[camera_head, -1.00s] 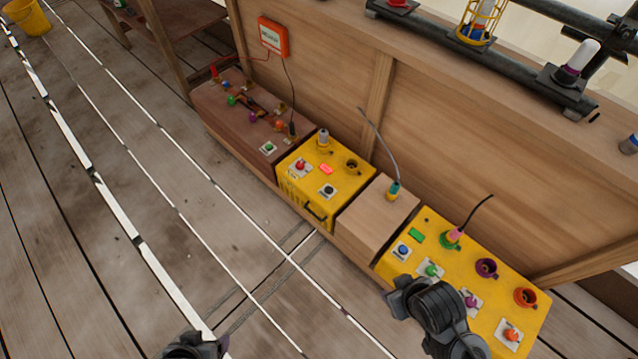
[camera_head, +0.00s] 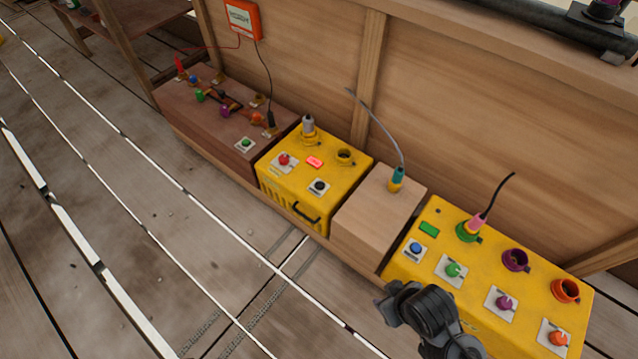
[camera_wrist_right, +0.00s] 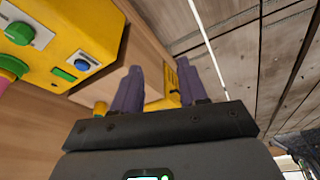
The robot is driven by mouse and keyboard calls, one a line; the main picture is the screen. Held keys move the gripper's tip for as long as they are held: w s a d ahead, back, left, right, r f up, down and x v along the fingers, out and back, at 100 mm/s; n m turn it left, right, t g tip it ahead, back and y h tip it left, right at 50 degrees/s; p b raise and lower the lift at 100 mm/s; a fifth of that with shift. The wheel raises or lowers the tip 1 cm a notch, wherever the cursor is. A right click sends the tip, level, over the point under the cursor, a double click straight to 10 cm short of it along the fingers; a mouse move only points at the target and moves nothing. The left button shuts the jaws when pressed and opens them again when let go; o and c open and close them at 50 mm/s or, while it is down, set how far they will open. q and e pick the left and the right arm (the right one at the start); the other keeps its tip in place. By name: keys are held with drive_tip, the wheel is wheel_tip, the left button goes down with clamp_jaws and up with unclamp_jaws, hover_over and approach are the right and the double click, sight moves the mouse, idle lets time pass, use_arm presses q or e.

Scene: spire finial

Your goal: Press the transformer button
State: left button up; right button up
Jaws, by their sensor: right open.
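Two yellow boxes with buttons stand along the wooden wall; I cannot read which is the transformer. The middle yellow box (camera_head: 290,190) has a red button (camera_head: 284,159), a black button (camera_head: 319,186) and a lit red display (camera_head: 314,162). The right yellow box (camera_head: 440,215) has a blue button (camera_head: 415,249), a lit green display (camera_head: 429,228) and green, purple and orange knobs. My right gripper (camera_head: 393,302) is in front of the right box's near left corner. In the wrist view it is open and empty (camera_wrist_right: 160,88), with the blue button (camera_wrist_right: 82,64) left of its fingers. My left gripper is out of view.
A plain wooden block (camera_head: 375,215) with a grey cable and teal plug (camera_head: 397,178) sits between the boxes. A brown bench (camera_head: 205,120) with coloured parts and a green button (camera_head: 246,142) is at left. An orange wall box (camera_head: 242,20) hangs above. The plank floor in front is clear.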

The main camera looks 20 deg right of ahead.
drive_tip(key=shift+s+f, duration=0.1)
drive_tip(key=shift+s, duration=0.2)
drive_tip(key=shift+w, duration=0.1)
clamp_jaws()
idle(1.4)
